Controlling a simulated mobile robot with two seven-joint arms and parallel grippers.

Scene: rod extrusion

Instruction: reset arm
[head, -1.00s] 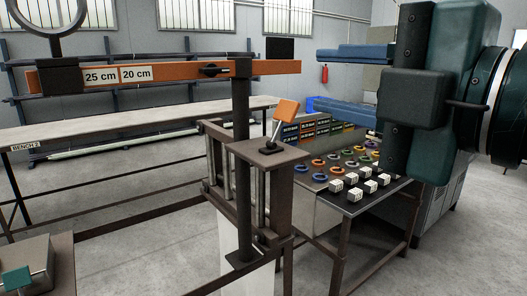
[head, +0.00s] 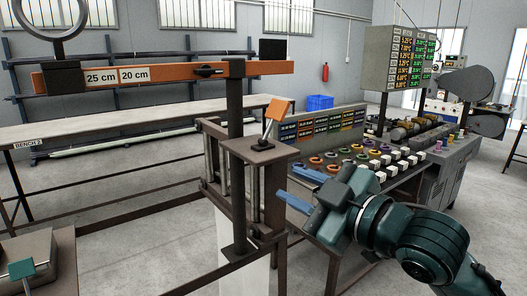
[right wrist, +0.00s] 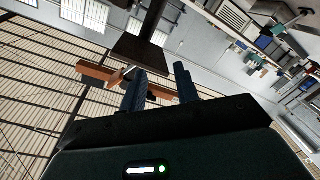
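My right gripper (head: 305,188) is low in front of the table at the right in the head view. Its two blue fingers point left and stand apart with nothing between them. In the right wrist view the fingers (right wrist: 160,88) also show a gap, with part of an orange bar (right wrist: 97,74) beyond them. The orange arm (head: 160,75) with labels "25 cm" and "20 cm" lies level across a dark post (head: 235,130). An orange-topped lever (head: 277,111) tilts on the stand's top plate (head: 258,150). My right gripper is apart from the stand. My left gripper is not seen.
A table (head: 393,180) with coloured rings and white blocks is behind my right arm. A display board (head: 396,58) and machine stand at the right. A long bench (head: 110,123) runs behind the stand. A box with a teal handle (head: 21,268) is at lower left.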

